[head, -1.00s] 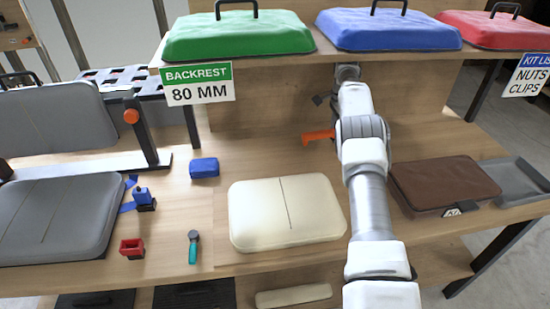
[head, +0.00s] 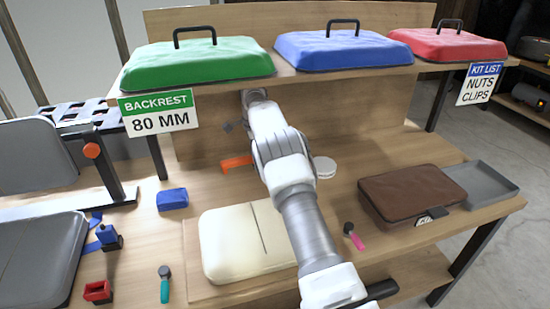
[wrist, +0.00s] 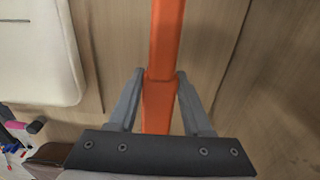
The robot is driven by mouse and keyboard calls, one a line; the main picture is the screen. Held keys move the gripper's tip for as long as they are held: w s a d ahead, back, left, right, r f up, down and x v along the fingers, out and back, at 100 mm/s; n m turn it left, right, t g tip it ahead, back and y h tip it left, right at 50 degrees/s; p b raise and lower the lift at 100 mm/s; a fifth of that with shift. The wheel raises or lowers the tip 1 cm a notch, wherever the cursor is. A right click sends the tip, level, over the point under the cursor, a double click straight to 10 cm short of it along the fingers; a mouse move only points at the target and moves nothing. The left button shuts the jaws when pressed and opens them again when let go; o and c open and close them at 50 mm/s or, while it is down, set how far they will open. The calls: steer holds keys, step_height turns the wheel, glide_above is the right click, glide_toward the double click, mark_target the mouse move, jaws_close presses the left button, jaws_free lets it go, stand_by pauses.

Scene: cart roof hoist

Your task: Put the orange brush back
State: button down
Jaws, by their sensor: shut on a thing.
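The orange brush (head: 236,163) shows in the head view as a short orange piece at the left of my arm, in front of the wooden back panel and below the shelf. In the wrist view its long orange handle (wrist: 166,35) runs up the middle of the picture. My gripper (wrist: 159,78) is shut on this handle, one grey finger on each side. In the head view my arm hides most of the gripper and part of the brush. The bristles cannot be made out in either view.
The shelf (head: 300,83) overhead carries green, blue and red lidded cushions. Below lie a cream cushion (head: 225,245), a blue block (head: 172,199), a brown cushion (head: 395,193), a grey tray (head: 482,182), a white round thing (head: 325,167) and a pink-handled tool (head: 354,238).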

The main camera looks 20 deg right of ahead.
mark_target(252, 183)
steer(key=shift+w+a, duration=0.15)
steer(key=shift+a, duration=0.9)
steer(key=f, duration=0.6)
steer(key=shift+d+f, duration=0.2)
steer(key=shift+f, duration=0.1)
steer(key=shift+c, duration=1.7)
jaws_free()
steer(key=shift+b, duration=0.3)
steer(key=shift+f, duration=0.1)
steer(key=shift+f+b, duration=0.25)
steer(key=shift+b, duration=0.1)
steer(key=r+p, duration=0.1)
steer(key=r, duration=0.7)
steer(key=shift+w+d+p, duration=0.1)
steer(key=shift+d+p, duration=0.1)
steer(key=shift+p, duration=0.15)
steer(key=shift+f, duration=0.1)
